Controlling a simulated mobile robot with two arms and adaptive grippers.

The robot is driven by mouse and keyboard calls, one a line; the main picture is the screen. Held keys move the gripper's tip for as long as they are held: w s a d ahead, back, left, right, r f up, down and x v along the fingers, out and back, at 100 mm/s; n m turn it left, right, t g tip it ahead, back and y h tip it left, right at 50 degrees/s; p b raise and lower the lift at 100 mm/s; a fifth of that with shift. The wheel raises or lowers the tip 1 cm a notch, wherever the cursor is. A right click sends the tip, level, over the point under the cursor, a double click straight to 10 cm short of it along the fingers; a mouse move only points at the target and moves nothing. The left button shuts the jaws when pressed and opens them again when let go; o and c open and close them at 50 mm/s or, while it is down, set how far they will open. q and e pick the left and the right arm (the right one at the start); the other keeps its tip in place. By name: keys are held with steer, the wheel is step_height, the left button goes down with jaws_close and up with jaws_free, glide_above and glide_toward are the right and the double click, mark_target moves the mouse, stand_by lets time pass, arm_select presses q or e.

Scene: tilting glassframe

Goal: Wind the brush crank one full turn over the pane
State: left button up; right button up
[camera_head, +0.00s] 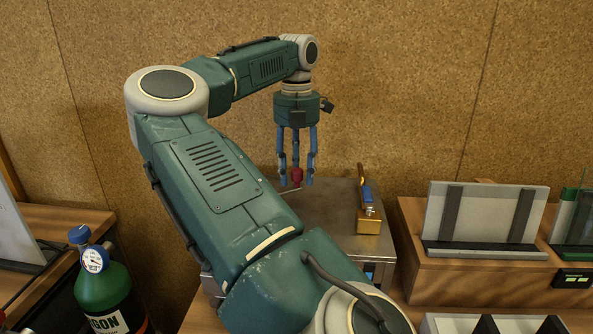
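My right gripper (297,180) points down over a grey metal box top (330,225), near the cork wall. Its blue fingers stand apart, with a small red knob (297,175) between them. The fingers look clear of the knob at both sides, though depth is hard to judge. A thin pale rod shows just below the knob; I cannot tell whether it belongs to the crank. No brush is clearly visible, and my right arm covers the left and front of the box. My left gripper is out of view.
A brass block (369,224) with a blue-and-orange lever stands on the box's right side. Right of it, a wooden stand (425,257) holds a pale panel (485,212) with dark straps. A green gas bottle (105,298) is at lower left.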

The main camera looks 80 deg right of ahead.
jaws_close()
